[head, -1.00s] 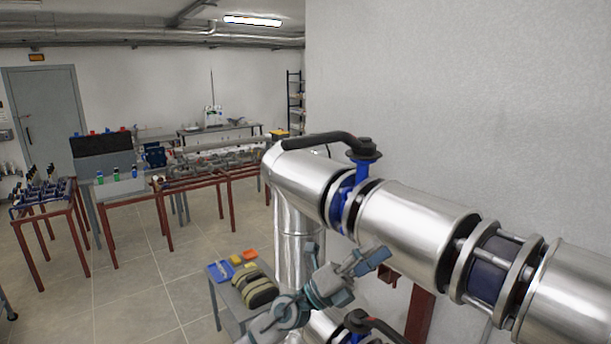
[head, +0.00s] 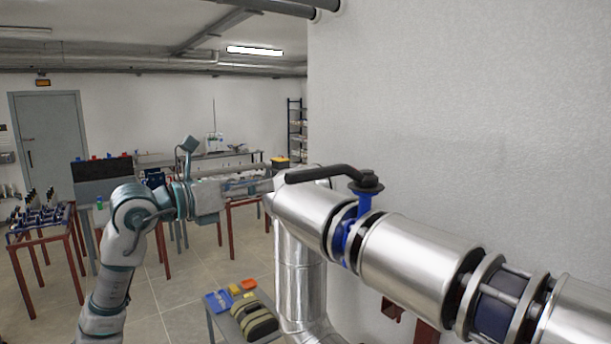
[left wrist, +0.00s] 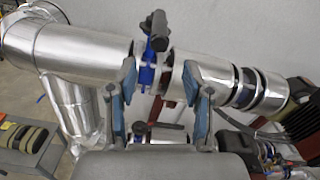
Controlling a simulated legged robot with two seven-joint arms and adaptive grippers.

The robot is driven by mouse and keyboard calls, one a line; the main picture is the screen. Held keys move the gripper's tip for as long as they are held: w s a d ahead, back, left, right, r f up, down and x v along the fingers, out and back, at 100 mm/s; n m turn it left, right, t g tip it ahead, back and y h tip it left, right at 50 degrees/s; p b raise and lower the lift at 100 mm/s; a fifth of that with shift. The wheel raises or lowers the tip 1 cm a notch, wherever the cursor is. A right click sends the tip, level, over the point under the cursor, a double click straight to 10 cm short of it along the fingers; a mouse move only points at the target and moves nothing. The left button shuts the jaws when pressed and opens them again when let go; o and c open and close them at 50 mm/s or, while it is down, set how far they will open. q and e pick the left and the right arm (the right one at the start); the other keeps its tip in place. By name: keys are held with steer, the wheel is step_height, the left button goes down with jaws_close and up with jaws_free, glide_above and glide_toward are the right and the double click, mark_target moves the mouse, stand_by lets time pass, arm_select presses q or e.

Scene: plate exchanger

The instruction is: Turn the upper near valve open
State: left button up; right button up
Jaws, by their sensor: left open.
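The upper valve (head: 345,240) is blue, set between silver pipe sections. Its black lever handle (head: 315,174) lies above the pipe and points left from the stem in the head view. In the left wrist view the blue valve body (left wrist: 148,72) and the black handle (left wrist: 154,30) show ahead, between and beyond the fingers. My left gripper (head: 266,187) is raised to the left of the handle's free end, and it touches nothing that I can make out. Its two fingers (left wrist: 160,70) are spread wide and empty in the left wrist view. My right gripper is not in view.
A silver pipe (head: 410,255) runs from the elbow to the lower right along a grey wall (head: 460,120). A lower black handle (left wrist: 140,127) shows in the left wrist view. A small grey table with a green-black case (head: 255,320) stands below. Tables stand behind.

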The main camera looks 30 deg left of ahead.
mark_target(305, 177)
arm_select(q)
steer(key=p+x, duration=0.1)
steer(key=x, duration=0.6)
steer(key=p+x, duration=0.1)
steer(key=x, duration=0.2)
steer(key=shift+w+a+p, duration=0.2)
steer(key=shift+w+p, duration=0.1)
steer(key=shift+w, duration=0.1)
steer(key=shift+x, duration=0.8)
steer(key=shift+s+d, duration=0.1)
steer(key=shift+d, duration=0.1)
jaws_close()
